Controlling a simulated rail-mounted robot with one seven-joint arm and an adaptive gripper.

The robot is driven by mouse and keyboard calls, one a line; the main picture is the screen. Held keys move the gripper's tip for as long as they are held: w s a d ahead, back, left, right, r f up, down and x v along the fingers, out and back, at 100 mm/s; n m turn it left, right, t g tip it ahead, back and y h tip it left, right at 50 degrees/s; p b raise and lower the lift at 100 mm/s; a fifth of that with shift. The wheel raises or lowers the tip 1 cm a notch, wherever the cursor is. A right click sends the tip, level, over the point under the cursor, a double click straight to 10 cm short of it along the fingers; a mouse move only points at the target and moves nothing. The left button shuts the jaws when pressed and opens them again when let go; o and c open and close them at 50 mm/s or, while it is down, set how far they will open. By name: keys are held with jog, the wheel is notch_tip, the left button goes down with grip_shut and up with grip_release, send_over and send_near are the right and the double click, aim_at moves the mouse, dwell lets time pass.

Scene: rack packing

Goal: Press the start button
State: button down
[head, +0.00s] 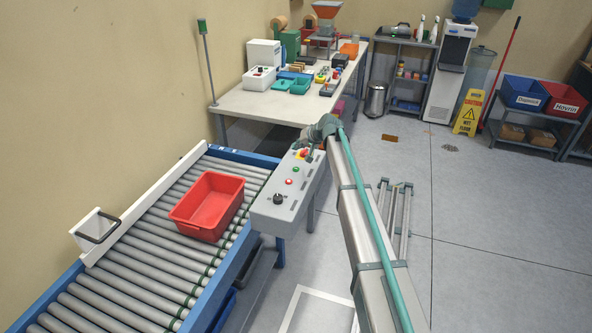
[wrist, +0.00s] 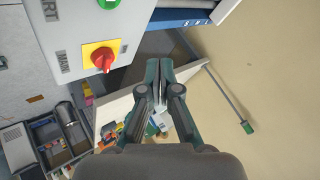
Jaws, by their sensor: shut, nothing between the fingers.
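The grey control box (head: 268,210) stands beside the conveyor. The green start button (wrist: 108,3) is cut off by the top edge of the wrist view, near a partly visible label ending in "ART". In the head view the button (head: 295,170) is small. The red main switch on its yellow plate (wrist: 102,58) is to the left of my gripper (wrist: 160,72); it also shows in the head view (head: 303,154). My gripper is shut and empty, its fingertips by the far end of the box, apart from the green button. Contact with the box cannot be told.
A red tray (head: 208,204) sits on the roller conveyor (head: 130,272) left of the box. A black knob (head: 278,199) is on the box's near end. A white workbench (head: 275,103) with several items stands behind. The floor on the right is mostly clear.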

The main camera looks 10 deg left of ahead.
jog(key=b, duration=0.2)
send_over(297, 169)
notch_tip(297, 169, down, 6)
jog(key=shift+d+f, duration=0.1)
jog(key=shift+f, duration=0.85)
jog(key=shift+f+b, duration=0.1)
jog(key=shift+b, duration=0.25)
dwell(0.4)
jog(key=shift+f+b, duration=0.35)
jog(key=shift+f+b, duration=0.4)
dwell(0.7)
jog(key=shift+r, duration=0.85)
jog(key=shift+r, duration=0.15)
jog(key=shift+r+p, duration=0.7)
jog(key=shift+r, duration=1.65)
